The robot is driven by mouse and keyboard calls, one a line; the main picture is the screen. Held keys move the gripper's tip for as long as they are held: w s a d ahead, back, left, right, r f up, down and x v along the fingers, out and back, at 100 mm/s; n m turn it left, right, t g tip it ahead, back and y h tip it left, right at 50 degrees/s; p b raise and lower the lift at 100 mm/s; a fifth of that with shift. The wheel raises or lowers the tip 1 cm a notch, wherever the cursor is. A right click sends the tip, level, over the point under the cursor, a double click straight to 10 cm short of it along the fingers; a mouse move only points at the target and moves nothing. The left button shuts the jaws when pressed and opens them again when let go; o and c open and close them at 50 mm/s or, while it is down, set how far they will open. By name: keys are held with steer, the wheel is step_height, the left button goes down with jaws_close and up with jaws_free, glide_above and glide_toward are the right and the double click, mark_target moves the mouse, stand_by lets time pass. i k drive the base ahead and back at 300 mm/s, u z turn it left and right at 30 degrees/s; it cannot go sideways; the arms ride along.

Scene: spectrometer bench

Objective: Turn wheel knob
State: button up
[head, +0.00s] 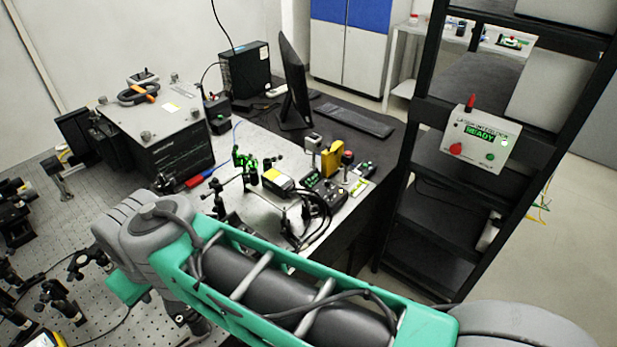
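I cannot surely tell which part is the wheel knob. A dark grey ring-shaped item with an orange part (138,93) lies on top of the large black box with a grey lid (170,155) at the left. A small control panel (480,137) on the black rack at the right carries a red knob (455,149), a green button (490,156) and a lit green display reading "READY". My arm crosses the bottom of the head view and bends at the lower left, well apart from the panel. My gripper cannot be made out; the arm blocks that area.
Optical mounts (250,170) and small devices crowd the bench, with a yellow block (331,158) near its right edge. A monitor (294,85) and keyboard (354,119) stand behind. The black rack (428,190) rises at the right. Floor shows beyond the rack.

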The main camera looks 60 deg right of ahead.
mark_target(161, 176)
steer(key=z, duration=0.65)
